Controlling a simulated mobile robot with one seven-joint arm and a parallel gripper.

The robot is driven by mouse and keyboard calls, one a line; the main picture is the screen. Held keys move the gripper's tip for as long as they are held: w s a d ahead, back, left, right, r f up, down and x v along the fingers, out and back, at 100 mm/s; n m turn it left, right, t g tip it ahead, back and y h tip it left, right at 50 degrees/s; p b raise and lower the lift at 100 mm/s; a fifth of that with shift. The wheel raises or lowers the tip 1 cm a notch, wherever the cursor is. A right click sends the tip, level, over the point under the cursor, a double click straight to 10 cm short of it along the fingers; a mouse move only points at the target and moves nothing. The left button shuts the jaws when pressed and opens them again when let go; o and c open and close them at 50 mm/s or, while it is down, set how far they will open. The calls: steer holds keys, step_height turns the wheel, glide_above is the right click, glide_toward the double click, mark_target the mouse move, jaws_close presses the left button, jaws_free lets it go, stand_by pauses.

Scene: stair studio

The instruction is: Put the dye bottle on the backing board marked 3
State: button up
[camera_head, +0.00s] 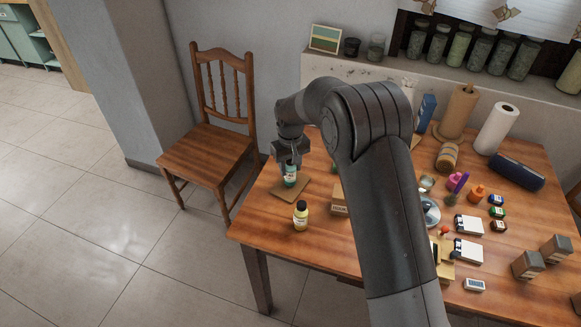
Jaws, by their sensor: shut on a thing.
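My gripper (288,163) points down at the left part of the wooden table. It is shut on a small teal-green bottle with a pale label, the dye bottle (290,178). The bottle is upright, its top hidden by the fingers. A thin brown board (302,190), seemingly a backing board, lies directly under and around the bottle's base. I cannot tell whether the bottle touches it, and I cannot read a 3 on it. A yellow bottle with a black cap (300,217) stands apart, just in front of the board.
A small cardboard box (339,199) stands right of the board, partly behind my arm. Paper rolls (497,128), small jars, white boxes (468,250) and grey containers (527,264) crowd the table's right side. A wooden chair (212,150) stands left of the table.

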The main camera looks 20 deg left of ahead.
steer(key=shift+f, duration=0.25)
steer(key=o, duration=1.1)
steer(key=shift+f, duration=0.15)
